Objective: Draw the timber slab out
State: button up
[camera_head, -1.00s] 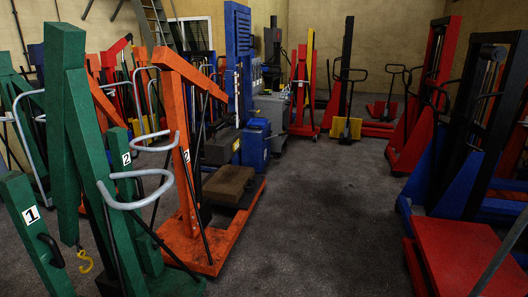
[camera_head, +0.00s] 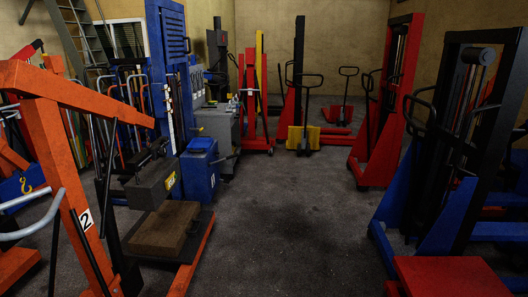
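The timber slab (camera_head: 165,228) is a thick brown block lying flat on the low base of the orange number 2 hoist (camera_head: 62,150), at the lower left of the head view. Its top and near side show. A grey block with a yellow label (camera_head: 152,184) stands just behind it, partly over its far end as seen from here. My gripper and arm are not in view, so I cannot tell how the gripper stands relative to the slab.
A blue bin (camera_head: 200,165) and a grey cabinet (camera_head: 220,128) stand behind the slab. A red platform (camera_head: 450,277) and a blue stacker (camera_head: 447,215) line the right side. The dark floor (camera_head: 285,220) down the middle is clear.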

aim_at(164, 233)
jog(key=i+u, duration=0.1)
jog(key=i, duration=0.4)
jog(key=i+u, duration=0.15)
jog(key=i, duration=0.4)
jog(key=i+l+u, duration=0.1)
jog(key=i, duration=0.4)
jog(key=i+l+u, duration=0.1)
jog(key=i, duration=0.4)
jog(key=i+l+u, duration=0.1)
jog(key=i, duration=0.45)
jog(key=i+u, duration=0.5)
jog(key=i+l+u, duration=0.25)
jog(key=i+u, duration=0.2)
jog(key=i+l+u, duration=0.5)
jog(key=i+u, duration=0.2)
jog(key=u, duration=0.2)
jog(key=i+l+u, duration=0.15)
jog(key=u, duration=0.25)
jog(key=i+l+u, duration=0.15)
jog(key=u, duration=0.25)
jog(key=i+l+u, duration=0.1)
jog(key=l+u, duration=0.3)
jog(key=i+l+u, duration=0.1)
jog(key=u, duration=0.3)
jog(key=l, duration=0.1)
